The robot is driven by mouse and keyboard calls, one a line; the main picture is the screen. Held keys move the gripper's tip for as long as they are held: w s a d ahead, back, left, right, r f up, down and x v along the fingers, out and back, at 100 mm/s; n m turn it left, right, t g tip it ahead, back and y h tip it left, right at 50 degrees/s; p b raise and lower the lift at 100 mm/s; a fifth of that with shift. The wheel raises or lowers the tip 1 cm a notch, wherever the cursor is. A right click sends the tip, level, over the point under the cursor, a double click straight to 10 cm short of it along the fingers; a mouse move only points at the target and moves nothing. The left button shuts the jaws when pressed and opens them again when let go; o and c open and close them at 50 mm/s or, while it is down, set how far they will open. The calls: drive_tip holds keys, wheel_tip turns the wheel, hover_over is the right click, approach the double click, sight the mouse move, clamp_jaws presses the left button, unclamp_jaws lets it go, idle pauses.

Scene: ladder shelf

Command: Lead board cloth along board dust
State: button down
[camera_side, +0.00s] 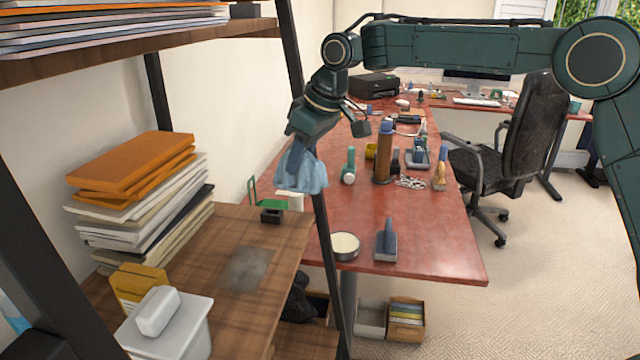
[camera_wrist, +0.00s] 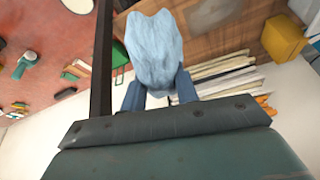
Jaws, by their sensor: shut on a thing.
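A light blue board cloth (camera_side: 307,178) hangs bunched from my gripper (camera_side: 302,150), which is shut on it. The cloth also fills the top middle of the wrist view (camera_wrist: 155,48), between the two fingers (camera_wrist: 158,92). A grey, smudged patch of dust (camera_side: 246,268) lies on the brown wooden shelf board (camera_side: 205,240) in the side view. Part of the dust (camera_wrist: 205,12) shows beside the cloth in the wrist view. The cloth is above the board's far right side, up and to the right of the dust, apart from it.
A black ladder post (camera_side: 320,215) rises close to the cloth. A stack of books (camera_side: 140,215), a yellow box (camera_side: 138,288) and a white lidded tub (camera_side: 165,325) stand on the board's left. A small green-and-black item (camera_side: 272,208) sits at its far edge. A red table (camera_side: 430,245) holds tools.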

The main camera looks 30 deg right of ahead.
drive_tip(key=w+a+f+n+y, duration=0.1)
drive_tip(key=w+a+f+n, duration=0.1)
drive_tip(key=a+f, duration=0.5)
drive_tip(key=shift+w+a+n+g, duration=0.3)
drive_tip(key=shift+w+a+n, duration=0.1)
drive_tip(key=shift+w+a, duration=0.3)
drive_tip(key=shift+s, duration=0.1)
idle(0.4)
wheel_tip(320, 180, down, 4)
drive_tip(key=shift+f, duration=0.1)
drive_tip(key=s+a, duration=1)
drive_tip(key=shift+s+a, duration=0.1)
idle(0.4)
idle(0.4)
drive_tip(key=shift+f, duration=0.65)
